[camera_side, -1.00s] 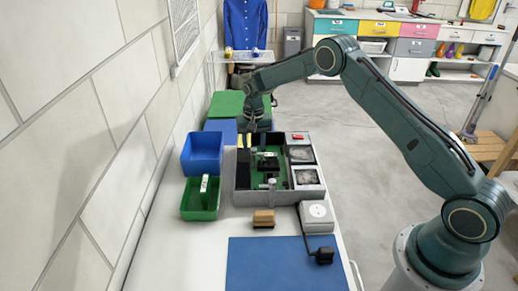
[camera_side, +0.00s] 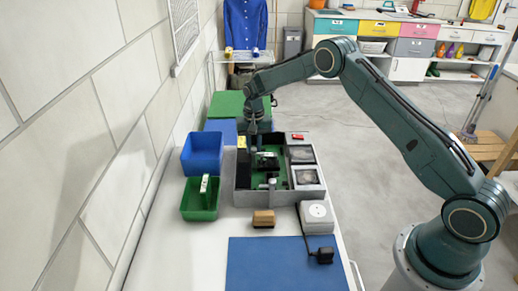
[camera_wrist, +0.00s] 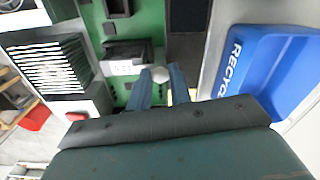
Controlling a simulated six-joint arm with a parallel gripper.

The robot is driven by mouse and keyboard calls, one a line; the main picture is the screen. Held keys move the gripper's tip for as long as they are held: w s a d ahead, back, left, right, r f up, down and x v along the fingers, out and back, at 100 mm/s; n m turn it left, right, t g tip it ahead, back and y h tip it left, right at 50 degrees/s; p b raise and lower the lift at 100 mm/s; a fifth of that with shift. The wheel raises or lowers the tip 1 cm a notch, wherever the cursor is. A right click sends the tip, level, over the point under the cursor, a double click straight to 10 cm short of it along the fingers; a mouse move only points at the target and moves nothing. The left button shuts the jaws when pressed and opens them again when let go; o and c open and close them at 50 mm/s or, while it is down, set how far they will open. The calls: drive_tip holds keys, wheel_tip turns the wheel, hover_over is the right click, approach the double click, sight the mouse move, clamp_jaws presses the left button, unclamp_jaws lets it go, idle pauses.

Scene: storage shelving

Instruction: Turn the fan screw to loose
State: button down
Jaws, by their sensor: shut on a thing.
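My gripper (camera_side: 253,147) reaches down into the far part of the open grey box (camera_side: 262,198). In the wrist view its two blue-grey fingers (camera_wrist: 160,80) are shut on a small pale round-headed part between their tips, which looks like the fan screw (camera_wrist: 159,73). The fingers hide the lower part of the screw, so I cannot tell how far it is turned. A dark block with a white label (camera_wrist: 125,65) lies beside the fingers on the green board (camera_wrist: 150,20). Two fan units (camera_side: 301,154) sit along the box's right side.
A blue bin (camera_side: 202,153) and a green bin (camera_side: 200,200) stand left of the box. A wooden-topped brush-like block (camera_side: 263,218), a white socket unit (camera_side: 316,216) and a blue mat (camera_side: 280,265) lie in front. The wall runs close along the left.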

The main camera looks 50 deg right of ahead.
drive_tip(key=n, duration=0.9)
drive_tip(key=shift+w+r, duration=0.1)
drive_tip(key=n, duration=0.4)
drive_tip(key=shift+n, duration=2.2)
drive_tip(key=c, duration=1.3)
unclamp_jaws()
